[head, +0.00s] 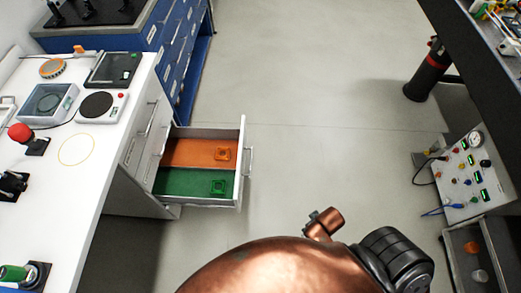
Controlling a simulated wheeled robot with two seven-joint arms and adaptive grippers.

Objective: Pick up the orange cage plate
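The orange cage plate (222,154) is a small square piece with a central opening. It lies in the orange-floored part of the open drawer (242,162), towards the drawer's front. A similar green plate (218,187) lies in the green-floored part nearer to me. Neither of my grippers shows in the head view; only copper and black parts of my own body show at the bottom.
The drawer juts out from the white bench (92,173) at the left, which carries a scale (98,105) and several devices. A control panel (463,178) and dark bench stand at the right. The grey floor between is clear.

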